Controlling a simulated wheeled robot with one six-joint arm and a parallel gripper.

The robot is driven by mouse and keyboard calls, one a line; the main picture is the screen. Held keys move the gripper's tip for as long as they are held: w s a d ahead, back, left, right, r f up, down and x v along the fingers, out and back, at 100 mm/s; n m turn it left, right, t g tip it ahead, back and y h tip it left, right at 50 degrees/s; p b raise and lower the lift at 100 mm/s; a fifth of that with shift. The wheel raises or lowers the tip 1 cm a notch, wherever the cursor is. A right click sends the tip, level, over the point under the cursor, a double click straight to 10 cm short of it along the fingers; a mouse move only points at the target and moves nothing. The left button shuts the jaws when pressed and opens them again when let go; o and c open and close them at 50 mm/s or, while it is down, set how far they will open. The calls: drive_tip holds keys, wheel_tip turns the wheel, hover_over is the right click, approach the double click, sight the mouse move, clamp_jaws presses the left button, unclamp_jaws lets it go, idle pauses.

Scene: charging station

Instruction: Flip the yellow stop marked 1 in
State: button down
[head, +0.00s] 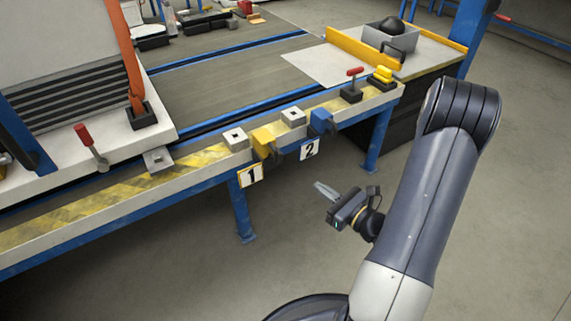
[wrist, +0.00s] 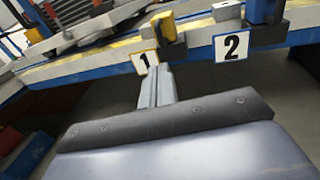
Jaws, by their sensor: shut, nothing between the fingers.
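The yellow stop (head: 265,142) sits on the front rail of the bench, above a plate marked 1 (head: 250,175). In the wrist view the yellow stop (wrist: 165,28) is at the top, with its plate 1 (wrist: 145,63) just below and left. A blue stop (head: 321,122) is to its right, above a plate marked 2 (head: 309,149). My gripper (head: 322,188) is shut and empty in free air in front of the bench, lower right of the yellow stop and apart from it. In the wrist view my gripper (wrist: 156,72) points toward plate 1.
The front rail (head: 100,205) has yellow hazard striping. A red-handled lever (head: 90,147) stands at the left. A small red-topped lever (head: 353,82) and a yellow button block (head: 382,76) are at the right end. A blue leg (head: 242,215) stands below the rail. The floor in front is clear.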

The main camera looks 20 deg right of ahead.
drive_tip(key=shift+w, duration=0.1)
drive_tip(key=b, duration=0.3)
approach(268, 148)
drive_tip(key=w+a+f, duration=0.1)
drive_tip(key=w, duration=0.1)
drive_tip(key=shift+s+a, duration=0.1)
drive_tip(key=shift+a, duration=0.05)
idle(0.3)
